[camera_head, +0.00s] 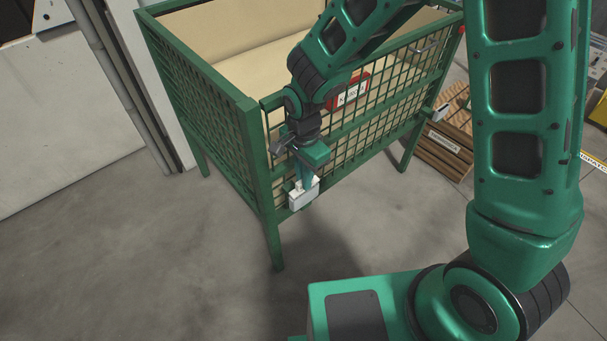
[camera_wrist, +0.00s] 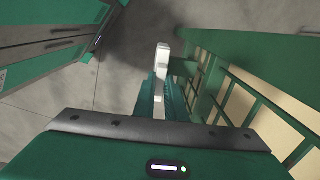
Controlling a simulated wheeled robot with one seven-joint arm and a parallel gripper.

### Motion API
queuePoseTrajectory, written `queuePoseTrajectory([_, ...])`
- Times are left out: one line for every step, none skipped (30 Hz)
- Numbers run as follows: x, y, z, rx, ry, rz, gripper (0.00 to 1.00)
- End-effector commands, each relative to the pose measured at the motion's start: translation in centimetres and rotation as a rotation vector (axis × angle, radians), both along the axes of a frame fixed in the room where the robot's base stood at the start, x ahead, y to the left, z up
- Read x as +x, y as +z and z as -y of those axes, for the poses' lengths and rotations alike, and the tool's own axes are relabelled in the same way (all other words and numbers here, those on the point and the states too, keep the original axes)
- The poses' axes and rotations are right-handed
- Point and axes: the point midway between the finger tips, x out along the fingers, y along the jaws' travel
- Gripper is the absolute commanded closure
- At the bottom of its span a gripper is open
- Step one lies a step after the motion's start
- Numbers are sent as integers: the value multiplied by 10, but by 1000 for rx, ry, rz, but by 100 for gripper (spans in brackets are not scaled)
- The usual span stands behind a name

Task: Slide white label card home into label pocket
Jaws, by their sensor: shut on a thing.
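The white label card (camera_head: 302,196) is held upright at the front of the green mesh cage, near its near left corner post. In the wrist view the card (camera_wrist: 162,58) shows nearly edge-on beyond the fingertips. My gripper (camera_head: 304,179) points down and is shut on the card's top; the fingers (camera_wrist: 160,93) also show in the wrist view. A small green bracket (camera_wrist: 184,67) beside the card, on the cage side, looks like the label pocket. It is mostly hidden behind the card in the head view. I cannot tell whether the card is inside it.
The green mesh cage (camera_head: 258,165) holds large beige contents. A red sign (camera_head: 347,95) hangs on its front, partly behind my arm. A wooden crate (camera_head: 443,148) stands at the right. The concrete floor (camera_head: 130,260) is clear at the left and front.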

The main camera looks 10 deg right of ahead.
Motion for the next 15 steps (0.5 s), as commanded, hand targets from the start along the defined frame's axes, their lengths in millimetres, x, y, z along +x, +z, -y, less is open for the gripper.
queuePoseTrajectory([0, -1, 0, -1, 0, -1, 100])
queuePoseTrajectory([0, -2, 0, -1, 0, -1, 100])
queuePoseTrajectory([0, -3, 0, 0, 0, 0, 100])
queuePoseTrajectory([0, -3, 0, 0, 0, 0, 100])
queuePoseTrajectory([0, -4, 0, 0, 0, 0, 100])
queuePoseTrajectory([0, -5, 0, 0, 0, 0, 100])
queuePoseTrajectory([0, -5, 0, 0, 0, 0, 100])
queuePoseTrajectory([0, -6, 0, 0, 0, 0, 100])
queuePoseTrajectory([0, -7, 0, 0, 0, 0, 100])
queuePoseTrajectory([0, -8, 0, 0, 0, 0, 100])
queuePoseTrajectory([0, -8, 0, 0, 0, 0, 100])
queuePoseTrajectory([0, -9, 0, 0, 0, 0, 100])
queuePoseTrajectory([0, -10, 0, 0, 0, 0, 100])
queuePoseTrajectory([0, -10, 0, 0, 0, 0, 100])
queuePoseTrajectory([0, -11, 0, 0, 0, 0, 100])
